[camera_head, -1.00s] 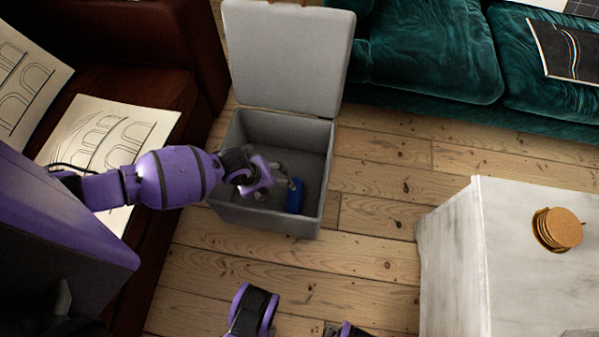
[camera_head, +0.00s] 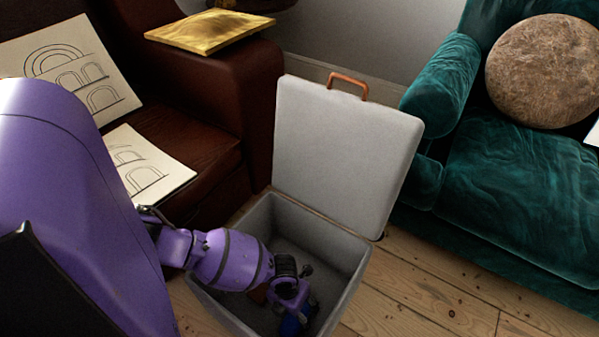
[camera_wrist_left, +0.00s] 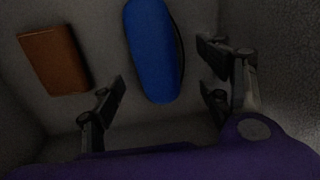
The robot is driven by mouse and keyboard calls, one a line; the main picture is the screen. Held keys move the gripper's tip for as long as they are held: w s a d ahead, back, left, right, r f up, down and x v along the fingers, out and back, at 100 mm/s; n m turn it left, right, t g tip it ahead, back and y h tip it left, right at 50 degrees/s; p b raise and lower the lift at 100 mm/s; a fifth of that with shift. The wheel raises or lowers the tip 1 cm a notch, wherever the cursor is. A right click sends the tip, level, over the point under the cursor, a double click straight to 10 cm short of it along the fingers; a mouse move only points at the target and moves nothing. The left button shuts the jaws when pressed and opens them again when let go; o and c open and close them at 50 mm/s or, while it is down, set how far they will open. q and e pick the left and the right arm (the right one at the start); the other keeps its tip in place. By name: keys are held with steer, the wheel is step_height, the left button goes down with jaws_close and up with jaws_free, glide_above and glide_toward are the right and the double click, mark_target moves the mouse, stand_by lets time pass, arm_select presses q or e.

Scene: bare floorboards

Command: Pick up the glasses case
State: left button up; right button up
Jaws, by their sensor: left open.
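The glasses case appears to be the blue, rounded, elongated object (camera_wrist_left: 154,45) lying on the floor of an open grey box (camera_head: 205,299). In the head view only part of the blue case (camera_head: 291,325) shows beneath my left gripper (camera_head: 300,303). My left gripper is inside the box, open and empty. In the left wrist view its fingers (camera_wrist_left: 163,88) stand apart, one on each side of the case's near end. I cannot tell whether they touch it. My right gripper is not in view.
A brown, flat object (camera_wrist_left: 54,60) lies in the box beside the case. The box's walls surround my left gripper, and its raised lid (camera_head: 345,150) stands behind. A dark red sofa (camera_head: 215,120) is at left, a green sofa (camera_head: 520,200) at right. Floorboards (camera_head: 430,295) are clear at right.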

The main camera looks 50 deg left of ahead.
arm_select(q)
steer(key=f, duration=0.1)
steer(key=f+b, duration=0.2)
steer(key=f, duration=0.1)
steer(key=shift+w+a, duration=0.15)
steer(key=shift+w, duration=0.15)
steer(key=shift+f, duration=0.35)
steer(key=shift+w, duration=0.1)
steer(key=c, duration=1.2)
steer(key=shift+c, duration=0.4)
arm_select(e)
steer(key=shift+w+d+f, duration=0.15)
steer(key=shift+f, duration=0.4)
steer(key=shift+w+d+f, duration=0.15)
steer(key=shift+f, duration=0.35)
arm_select(q)
steer(key=shift+r, duration=0.1)
